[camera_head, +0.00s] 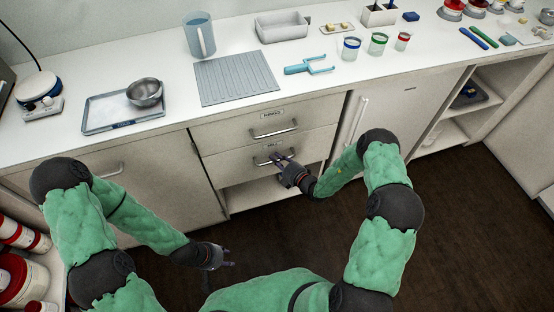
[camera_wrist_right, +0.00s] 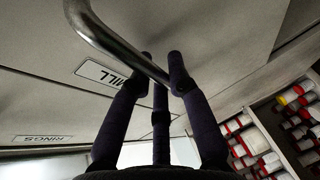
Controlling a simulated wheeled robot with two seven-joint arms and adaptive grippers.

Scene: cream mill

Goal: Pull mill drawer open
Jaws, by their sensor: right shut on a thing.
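The mill drawer (camera_head: 230,165) is the lower of two drawers in the cabinet and looks flush with the front. Its label (camera_wrist_right: 103,76) reads MILL in the right wrist view. My right gripper (camera_head: 283,162) is at this drawer's bar handle (camera_head: 262,163). In the right wrist view the dark fingers of my right gripper (camera_wrist_right: 162,62) are closed around the metal handle (camera_wrist_right: 104,38), near one end of it. My left gripper (camera_head: 226,257) hangs low over the floor, empty, with its fingers apart.
The upper drawer (camera_head: 225,134) has its own handle and looks shut. An open shelf (camera_head: 250,194) lies below the mill drawer. Cabinet doors flank the drawers. The counter holds a ribbed mat (camera_head: 235,79), a tray (camera_head: 105,112) and a jug (camera_head: 199,38). Dark floor in front is clear.

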